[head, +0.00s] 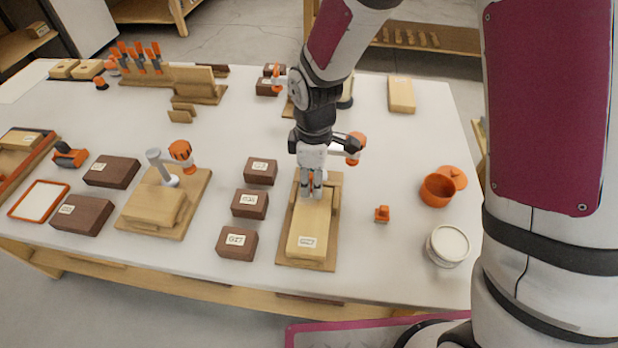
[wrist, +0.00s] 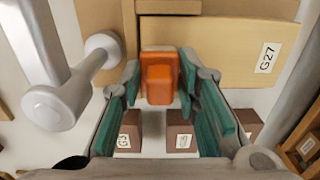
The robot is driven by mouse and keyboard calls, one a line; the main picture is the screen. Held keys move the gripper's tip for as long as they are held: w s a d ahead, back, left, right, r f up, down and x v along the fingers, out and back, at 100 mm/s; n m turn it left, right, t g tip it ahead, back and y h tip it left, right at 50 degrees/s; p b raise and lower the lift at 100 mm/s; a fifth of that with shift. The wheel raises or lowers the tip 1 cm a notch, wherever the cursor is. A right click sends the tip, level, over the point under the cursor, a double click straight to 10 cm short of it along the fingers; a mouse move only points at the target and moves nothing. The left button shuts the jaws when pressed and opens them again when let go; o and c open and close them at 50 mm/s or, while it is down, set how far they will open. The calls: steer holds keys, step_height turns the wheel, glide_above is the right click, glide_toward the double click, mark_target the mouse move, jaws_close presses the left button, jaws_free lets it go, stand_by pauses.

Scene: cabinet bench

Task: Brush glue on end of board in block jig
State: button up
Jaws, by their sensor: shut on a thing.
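The block jig (head: 285,252) is a flat wooden base on the bench, with a light board labelled G27 (head: 318,222) lying along it. The board also shows at the upper right of the wrist view (wrist: 225,50). My gripper (head: 312,192) is low over the board's far end. In the wrist view my gripper (wrist: 160,98) has its teal fingers shut on a small orange piece (wrist: 160,72), which looks like the brush's handle. The bristles are hidden, and I cannot tell whether they touch the board end. A grey clamp (wrist: 55,95) stands close beside my gripper.
An orange pot (head: 437,190) with its lid (head: 454,177), a white tub (head: 447,246) and a small orange holder (head: 381,214) stand to the right. Dark labelled blocks (head: 249,204) and another clamp jig (head: 135,220) stand to the left. Bench between jig and pot is mostly clear.

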steer(key=shift+s+d, duration=0.15)
steer(key=shift+d, duration=0.5)
steer(key=shift+s+d, duration=0.15)
steer(key=shift+d, duration=0.45)
steer(key=shift+a, duration=0.1)
steer(key=shift+w+a, duration=0.2)
steer(key=shift+a, duration=0.65)
steer(key=shift+w+a, duration=0.2)
steer(key=shift+a, duration=0.65)
steer(key=shift+d, duration=0.1)
steer(key=shift+s+d+p, duration=0.2)
steer(key=shift+d+p, duration=0.05)
steer(key=shift+d, duration=0.6)
steer(key=shift+s+d+p, duration=0.2)
steer(key=shift+d+p, duration=0.05)
steer(key=shift+d, duration=0.6)
